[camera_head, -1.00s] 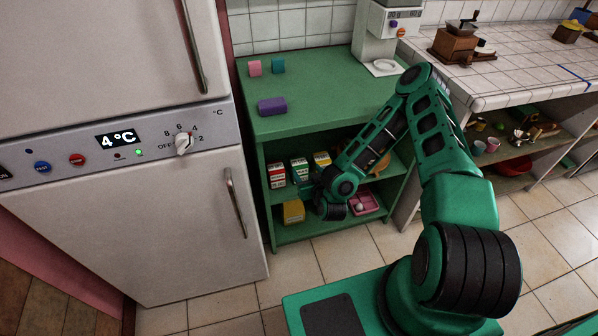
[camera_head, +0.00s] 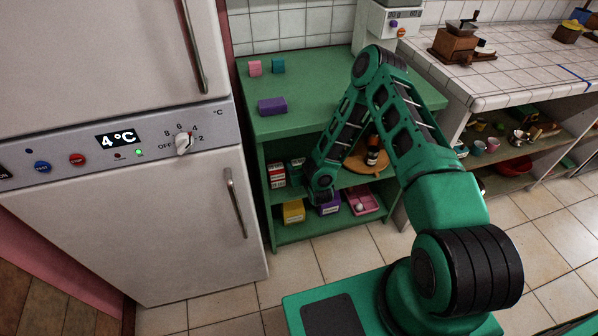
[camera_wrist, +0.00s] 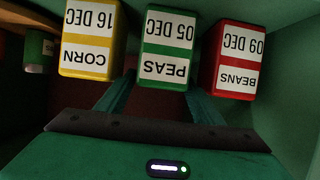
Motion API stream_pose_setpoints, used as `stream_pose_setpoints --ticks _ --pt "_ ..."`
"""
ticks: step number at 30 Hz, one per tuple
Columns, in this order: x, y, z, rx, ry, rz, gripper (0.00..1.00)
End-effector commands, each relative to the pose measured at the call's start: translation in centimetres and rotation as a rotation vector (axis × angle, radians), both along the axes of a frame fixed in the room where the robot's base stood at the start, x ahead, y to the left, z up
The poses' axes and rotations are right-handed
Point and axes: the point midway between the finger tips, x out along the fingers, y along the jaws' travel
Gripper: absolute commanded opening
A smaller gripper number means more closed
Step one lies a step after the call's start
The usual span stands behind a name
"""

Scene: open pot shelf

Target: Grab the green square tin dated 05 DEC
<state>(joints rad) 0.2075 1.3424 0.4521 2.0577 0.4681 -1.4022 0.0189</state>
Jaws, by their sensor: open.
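The green square tin (camera_wrist: 166,45) stands in the middle of the wrist view, its white labels reading PEAS and 05 DEC upside down. A yellow tin (camera_wrist: 90,40) marked CORN 16 DEC stands left of it, and a red tin (camera_wrist: 236,60) marked BEANS 09 DEC stands right. My gripper (camera_wrist: 160,95) is open and empty, its two fingers pointing towards the green tin, one to each side. The fingertips are partly hidden behind the tins' lower edges in this view. In the head view the red tin (camera_head: 277,175) shows, while my arm covers most of the others.
Another green tin (camera_wrist: 38,52) stands farther left in the wrist view. The lower shelf holds a yellow box (camera_head: 293,212), a purple box (camera_head: 330,207) and a pink tray (camera_head: 364,201). A bottle (camera_head: 373,150) stands on a round wooden board right of my arm.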

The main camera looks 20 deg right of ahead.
Motion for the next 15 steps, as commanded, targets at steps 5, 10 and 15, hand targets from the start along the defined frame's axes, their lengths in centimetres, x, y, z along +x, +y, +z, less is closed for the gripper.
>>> stream_pose_setpoints --ticks 5,10,15 --pt "0.67 0.02 -0.11 -0.001 -0.002 0.001 0.61" --pt "0.64 0.02 -0.15 0.000 -0.001 0.001 0.61" --pt "0.61 0.01 -0.18 0.000 -0.001 0.001 0.25"
